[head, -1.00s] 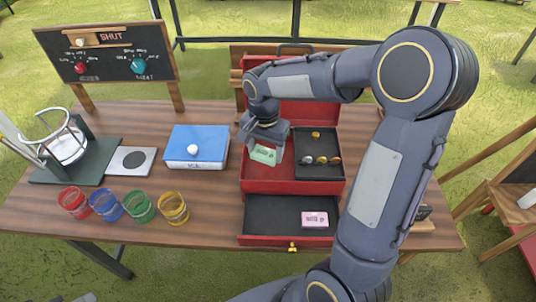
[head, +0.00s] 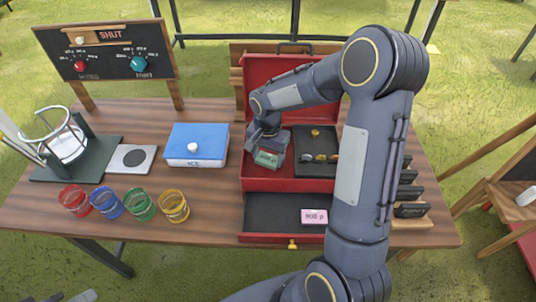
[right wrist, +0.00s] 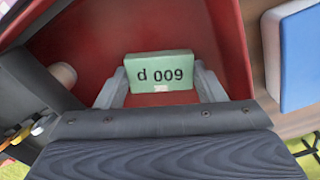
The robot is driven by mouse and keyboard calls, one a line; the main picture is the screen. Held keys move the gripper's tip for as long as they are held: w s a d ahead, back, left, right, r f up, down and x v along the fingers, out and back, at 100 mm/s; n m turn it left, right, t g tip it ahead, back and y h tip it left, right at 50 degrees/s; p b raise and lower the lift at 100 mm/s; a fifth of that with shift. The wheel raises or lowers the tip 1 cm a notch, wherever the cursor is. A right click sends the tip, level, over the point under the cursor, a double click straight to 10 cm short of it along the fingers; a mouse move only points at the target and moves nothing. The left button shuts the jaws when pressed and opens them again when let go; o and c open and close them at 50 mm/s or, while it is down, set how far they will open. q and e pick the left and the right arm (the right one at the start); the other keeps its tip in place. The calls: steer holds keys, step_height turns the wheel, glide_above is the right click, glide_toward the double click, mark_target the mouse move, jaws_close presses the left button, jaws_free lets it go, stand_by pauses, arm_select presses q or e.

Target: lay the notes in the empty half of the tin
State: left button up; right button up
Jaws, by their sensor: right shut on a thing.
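The red tin (head: 262,183) stands open on the table. Its left half has a bare red floor (right wrist: 190,40); its right half holds a dark tray (head: 327,171) with several coins. My right gripper (head: 268,154) is inside the left half, shut on the green notes (head: 267,159). In the right wrist view the green notes (right wrist: 160,72) sit between both fingers, close to the red floor; I cannot tell whether they touch it. A pink bundle of notes (head: 314,216) lies in the dark front drawer (head: 268,211). Small grey tips at the bottom left edge may be my left gripper (head: 72,298).
Left of the tin are a blue-lidded box (head: 197,141), several coloured glass jars (head: 138,206), a grey plate (head: 133,159) and a wire stand (head: 65,143). A sign board (head: 105,52) stands behind. A wooden rack (head: 412,222) with dark pieces is at right, partly behind my arm.

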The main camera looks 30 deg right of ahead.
mark_target(268, 158)
steer(key=o, duration=0.9)
steer(key=shift+f, duration=0.1)
steer(key=shift+o, duration=0.2)
step_height(268, 158, up, 11)
steer(key=s+a+r+n+t+y, duration=0.2)
steer(key=s+r+n+t, duration=0.3)
steer(key=s, duration=0.7)
steer(key=s+a+f+n+y, duration=0.1)
steer(key=s+a+n, duration=0.3)
steer(key=s, duration=0.6)
steer(key=shift+a+t+y, duration=0.3)
steer(key=shift+a+y, duration=0.1)
steer(key=shift+a, duration=0.25)
steer(key=shift+s, duration=0.1)
